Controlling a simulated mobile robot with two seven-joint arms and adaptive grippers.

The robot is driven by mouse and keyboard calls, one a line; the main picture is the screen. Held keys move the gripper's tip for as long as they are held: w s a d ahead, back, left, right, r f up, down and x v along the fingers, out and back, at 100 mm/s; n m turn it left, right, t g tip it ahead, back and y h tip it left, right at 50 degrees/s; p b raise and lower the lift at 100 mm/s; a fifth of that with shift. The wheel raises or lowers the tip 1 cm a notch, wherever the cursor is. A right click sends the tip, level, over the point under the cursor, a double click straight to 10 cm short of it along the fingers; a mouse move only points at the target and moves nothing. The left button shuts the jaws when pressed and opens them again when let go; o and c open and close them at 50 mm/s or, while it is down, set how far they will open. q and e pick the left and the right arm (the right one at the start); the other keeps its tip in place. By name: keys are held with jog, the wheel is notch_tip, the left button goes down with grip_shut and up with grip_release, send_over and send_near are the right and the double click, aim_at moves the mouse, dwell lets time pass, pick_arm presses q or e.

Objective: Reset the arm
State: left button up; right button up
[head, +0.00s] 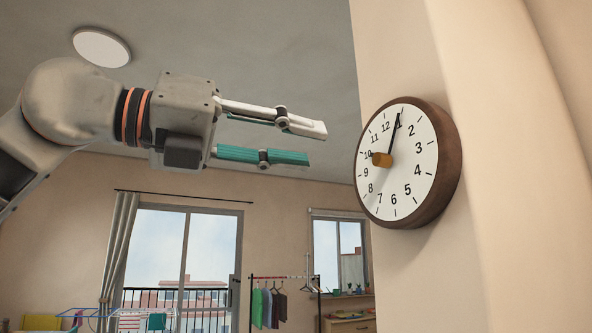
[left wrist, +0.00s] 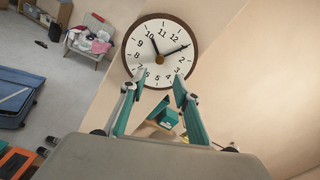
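My left gripper (head: 318,146) is raised at upper left in the head view, pointing right toward the wall clock (head: 412,155). Its two teal-and-grey fingers are spread apart with nothing between them, and a gap shows between the tips and the clock. In the left wrist view, the same gripper (left wrist: 153,86) is open, with the clock (left wrist: 158,62) beyond its fingertips. The clock has a white face, a brown rim and an orange-brown hub. My right gripper is not in view.
A beige wall (head: 505,200) stands at right and holds the clock. A clothes rack (head: 285,278), a glass balcony door (head: 185,255) and a drying rack (head: 95,315) are farther back. The left wrist view shows a chair with laundry (left wrist: 92,40) and a blue suitcase (left wrist: 18,95).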

pick_arm(q)
jog(key=w+a+f+n+g+h, duration=0.1)
jog(key=w+f+n+h, duration=0.35)
jog(key=f, duration=0.85)
jog(key=w+a+f+n+h, duration=0.15)
jog(key=w+f+n, duration=0.35)
jog(key=w+f, duration=0.6)
jog(key=w+a+f+n+t+y, duration=0.1)
jog(key=a+f+n+t+y, duration=0.3)
jog(key=f+n, duration=0.5)
jog(key=w+a+f+n+t+y, duration=0.1)
jog(key=a+f+n+t+y, duration=0.35)
jog(key=f, duration=0.85)
jog(key=w+a+f+n+t+y, duration=0.1)
jog(key=a+f+n+t+y, duration=0.15)
jog(key=f+n+t, duration=0.65)
jog(key=s+a+f+n+g+y, duration=0.2)
jog(key=s+f, duration=0.1)
jog(key=f, duration=0.6)
jog(key=s+a+f+n+g+y, duration=0.2)
jog(key=s+f+y, duration=0.15)
jog(key=f, duration=0.55)
jog(key=s+a+f+n+g+y, duration=0.2)
jog(key=s+f+g, duration=0.15)
jog(key=f, duration=0.65)
jog(key=s+a+f+n+g+y, duration=0.2)
jog(key=s+a+f+n+g, duration=0.1)
jog(key=s+f, duration=1.3)
jog(key=shift+s+g, duration=0.8)
jog(key=shift+s, duration=0.45)
